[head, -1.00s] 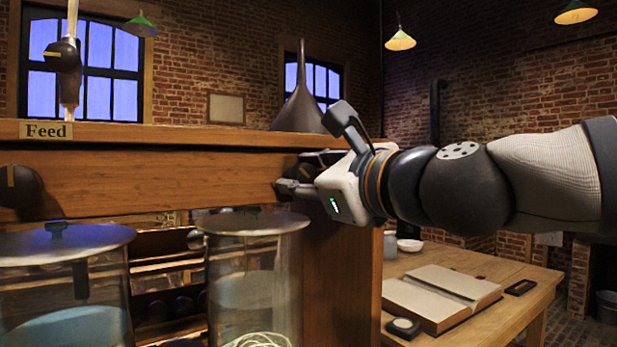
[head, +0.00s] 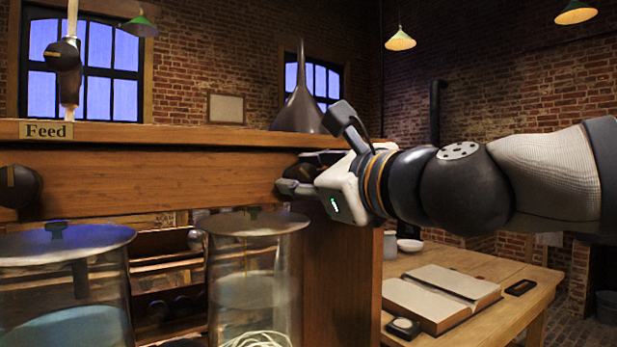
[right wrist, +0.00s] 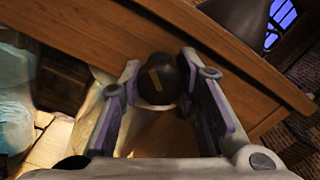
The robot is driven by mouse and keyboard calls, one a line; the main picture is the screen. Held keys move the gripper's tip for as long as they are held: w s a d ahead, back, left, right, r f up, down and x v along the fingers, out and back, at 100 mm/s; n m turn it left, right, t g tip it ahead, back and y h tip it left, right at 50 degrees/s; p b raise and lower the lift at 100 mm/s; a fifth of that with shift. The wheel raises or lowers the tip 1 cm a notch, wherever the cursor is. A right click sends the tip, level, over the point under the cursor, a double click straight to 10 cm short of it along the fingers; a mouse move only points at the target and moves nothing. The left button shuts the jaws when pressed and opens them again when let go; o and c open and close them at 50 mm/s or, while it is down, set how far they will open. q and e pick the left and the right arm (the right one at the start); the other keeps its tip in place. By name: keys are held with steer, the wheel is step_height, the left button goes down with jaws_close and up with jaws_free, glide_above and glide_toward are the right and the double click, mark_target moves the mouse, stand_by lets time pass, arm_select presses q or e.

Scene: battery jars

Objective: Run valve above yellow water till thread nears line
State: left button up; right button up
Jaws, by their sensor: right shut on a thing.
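My right gripper (head: 291,178) is shut on a dark round valve knob, mostly hidden by the fingers in the head view. In the right wrist view the knob (right wrist: 160,80) shows between the fingers, with a tan mark on its face. It sits on the wooden beam (head: 150,178) near its right end. Below and left stands a lidded glass jar (head: 230,290) with pale water and a coiled whitish thread (head: 256,340) low inside. A faint thin streak hangs under its lid. I cannot make out yellow colour or a level line. My left gripper is out of view.
A second jar (head: 90,285) with bluish water stands at the left, below another dark knob (head: 18,187). A feed valve (head: 65,55) is above the Feed sign (head: 46,130). A table (head: 530,290) with an open book (head: 445,292) stands at right.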

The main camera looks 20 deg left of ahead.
stand_by(0.3)
steer(key=shift+s+r+m, duration=0.1)
steer(key=shift+r+m, duration=0.05)
steer(key=shift+m, duration=0.75)
steer(key=m, duration=0.8)
steer(key=shift+m, duration=0.4)
steer(key=o, duration=1.3)
steer(key=v, duration=0.5)
steer(key=shift+f, duration=0.2)
